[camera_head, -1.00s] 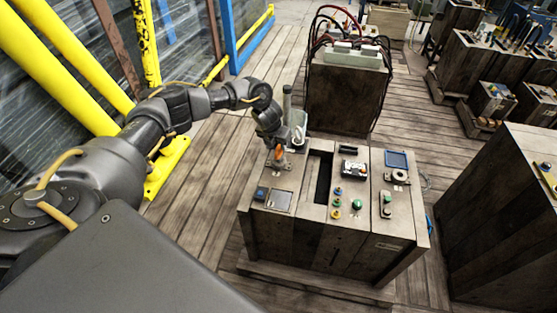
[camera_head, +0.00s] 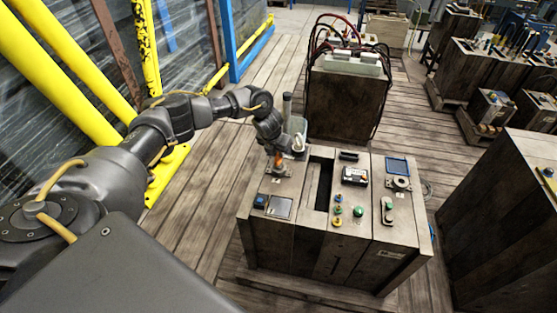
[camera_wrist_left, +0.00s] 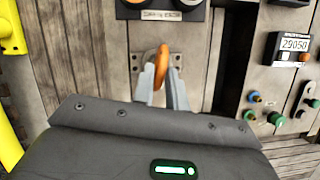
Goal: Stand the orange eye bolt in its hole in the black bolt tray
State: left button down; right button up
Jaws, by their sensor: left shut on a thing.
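The orange eye bolt (camera_head: 278,160) is at the left back of the wooden crate top, over a small grey metal plate (camera_head: 278,172). My left gripper (camera_head: 277,155) reaches down from above and is shut on it. My right gripper is in neither view.
The crate top has a long dark slot (camera_head: 320,185) right of the bolt. A display box (camera_head: 354,176), coloured buttons (camera_head: 338,211) and a blue-framed item (camera_head: 397,164) lie farther right. A grey upright post (camera_head: 287,106) stands behind my gripper. A cabled cabinet (camera_head: 345,95) stands behind.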

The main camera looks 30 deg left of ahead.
pick_arm(q)
jog(key=shift+r, duration=0.2)
jog(key=shift+r+p, duration=1.7)
jog(key=shift+r, duration=0.3)
